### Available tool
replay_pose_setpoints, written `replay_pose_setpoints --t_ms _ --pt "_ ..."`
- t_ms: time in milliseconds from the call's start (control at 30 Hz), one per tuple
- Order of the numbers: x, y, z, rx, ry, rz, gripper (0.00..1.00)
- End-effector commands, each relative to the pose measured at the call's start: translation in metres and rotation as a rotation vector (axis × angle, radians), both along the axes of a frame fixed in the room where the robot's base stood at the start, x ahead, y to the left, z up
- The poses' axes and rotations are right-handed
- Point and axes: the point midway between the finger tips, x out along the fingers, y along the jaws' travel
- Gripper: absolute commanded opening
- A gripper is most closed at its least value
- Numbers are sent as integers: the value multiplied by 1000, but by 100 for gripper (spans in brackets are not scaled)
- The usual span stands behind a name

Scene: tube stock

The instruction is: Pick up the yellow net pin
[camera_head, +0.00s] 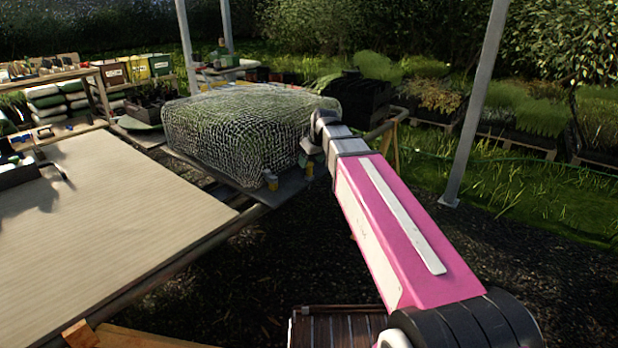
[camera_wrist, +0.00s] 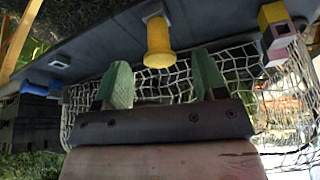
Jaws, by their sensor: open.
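In the wrist view a yellow net pin (camera_wrist: 158,45) stands out from the edge of a dark bench board, beside the white net (camera_wrist: 240,65). My gripper (camera_wrist: 162,78) is open, its two green fingers apart and pointing toward the pin. The pin lies just beyond the fingertips, between them sideways, with nothing held. In the head view the net (camera_head: 235,130) covers a mound on the bench. My fingers are hard to make out there.
In the wrist view a yellow and pink block (camera_wrist: 277,28) sits at the board's edge on the right, and a small blue piece (camera_wrist: 60,62) on the left. In the head view a wide pale table (camera_head: 110,220) fills the left, and a metal post (camera_head: 475,110) stands right.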

Motion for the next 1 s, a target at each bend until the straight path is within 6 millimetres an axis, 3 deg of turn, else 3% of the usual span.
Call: replay_pose_setpoints --t_ms 500,733,767,900,1000 --pt "17 13 -46 -1 1 0 65" --pt "17 13 -47 -1 -1 0 65" --pt "17 13 -47 0 0 0 58" --pt "17 13 -47 0 0 0 13" --pt "17 13 -47 0 0 0 10"
